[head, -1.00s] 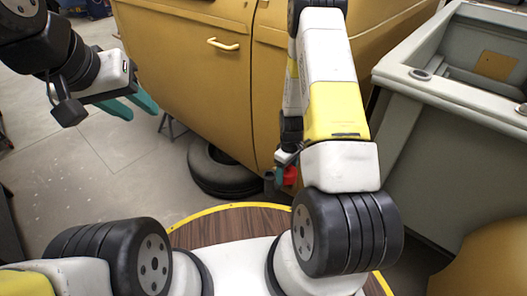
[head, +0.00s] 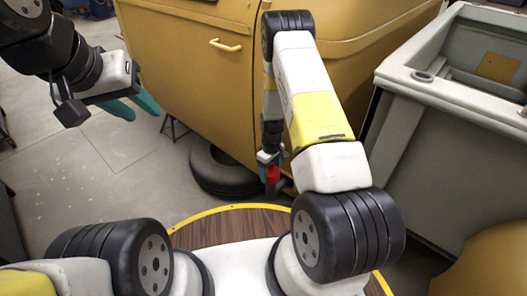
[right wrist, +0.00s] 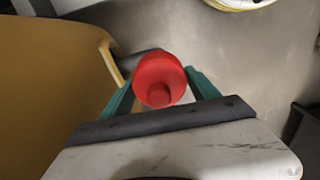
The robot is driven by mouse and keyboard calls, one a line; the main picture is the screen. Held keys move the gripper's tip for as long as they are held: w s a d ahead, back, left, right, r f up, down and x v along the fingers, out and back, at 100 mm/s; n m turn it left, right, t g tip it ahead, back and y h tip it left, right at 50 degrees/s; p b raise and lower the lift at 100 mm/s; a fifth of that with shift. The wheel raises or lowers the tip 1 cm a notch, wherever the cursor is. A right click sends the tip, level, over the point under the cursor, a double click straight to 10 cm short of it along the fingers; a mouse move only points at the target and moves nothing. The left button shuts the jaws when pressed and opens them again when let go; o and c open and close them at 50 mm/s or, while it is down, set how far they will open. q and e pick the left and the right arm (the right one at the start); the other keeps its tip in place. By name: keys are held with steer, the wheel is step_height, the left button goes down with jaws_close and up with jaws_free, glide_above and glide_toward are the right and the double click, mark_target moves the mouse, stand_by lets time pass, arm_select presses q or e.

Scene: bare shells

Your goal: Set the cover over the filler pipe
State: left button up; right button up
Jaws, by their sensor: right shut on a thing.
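The red cover (head: 272,174) is held low beside the yellow car body in the head view. In the right wrist view the red cover (right wrist: 160,78) is round, with a smaller round knob facing the camera. My right gripper (right wrist: 162,84) has its teal fingers on either side of the cover, shut on it. A short dark grey upright part (head: 276,189) shows just below the cover; it may be the filler pipe, and I cannot tell whether they touch. My left gripper (head: 137,108) is open and empty at the upper left, far from the cover.
The yellow car body (head: 200,70) fills the back, close beside my right arm. A black tyre (head: 222,172) lies on the floor under it. A grey open-topped shell (head: 400,150) stands on the right.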

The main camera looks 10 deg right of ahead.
steer(key=shift+f, duration=0.2)
steer(key=shift+f, duration=0.4)
steer(key=o, duration=1.3)
